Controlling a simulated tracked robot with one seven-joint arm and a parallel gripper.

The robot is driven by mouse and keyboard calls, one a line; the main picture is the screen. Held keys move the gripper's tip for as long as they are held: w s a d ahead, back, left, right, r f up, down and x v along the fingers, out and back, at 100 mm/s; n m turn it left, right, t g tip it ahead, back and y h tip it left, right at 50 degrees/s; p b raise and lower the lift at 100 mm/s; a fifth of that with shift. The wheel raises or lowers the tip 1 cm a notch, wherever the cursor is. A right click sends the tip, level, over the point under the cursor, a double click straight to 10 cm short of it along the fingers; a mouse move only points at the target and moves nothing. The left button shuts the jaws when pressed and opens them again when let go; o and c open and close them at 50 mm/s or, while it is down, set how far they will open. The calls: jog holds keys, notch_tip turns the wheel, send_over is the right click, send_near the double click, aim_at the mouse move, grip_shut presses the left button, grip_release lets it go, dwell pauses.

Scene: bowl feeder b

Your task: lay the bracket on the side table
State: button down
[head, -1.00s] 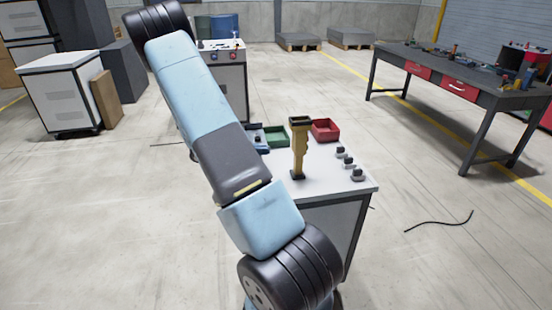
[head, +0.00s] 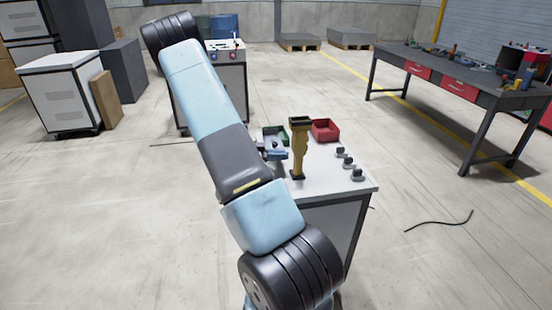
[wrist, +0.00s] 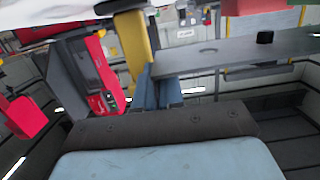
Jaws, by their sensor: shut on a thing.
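My gripper (head: 275,151) shows in the head view just past my forearm, over the left side of a white-topped cabinet (head: 325,188). In the wrist view its blue fingers (wrist: 160,88) are shut on one end of a flat grey plate with a round hole, which I take to be the bracket (wrist: 235,54). The plate sticks out to the right of the fingers. In the head view the bracket cannot be made out clearly. The frames do not make plain which piece of furniture is the side table.
A yellow post (head: 299,148) stands upright on the cabinet, close right of my gripper. A green bin (head: 270,130), a red bin (head: 325,130) and several dark knobs (head: 344,162) are there too. A dark workbench (head: 460,75) stands at right, a white cabinet (head: 60,85) at left.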

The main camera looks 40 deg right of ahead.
jog(key=shift+f, duration=0.7)
jog(key=c, duration=1.3)
grip_release()
jog(key=shift+o, duration=0.2)
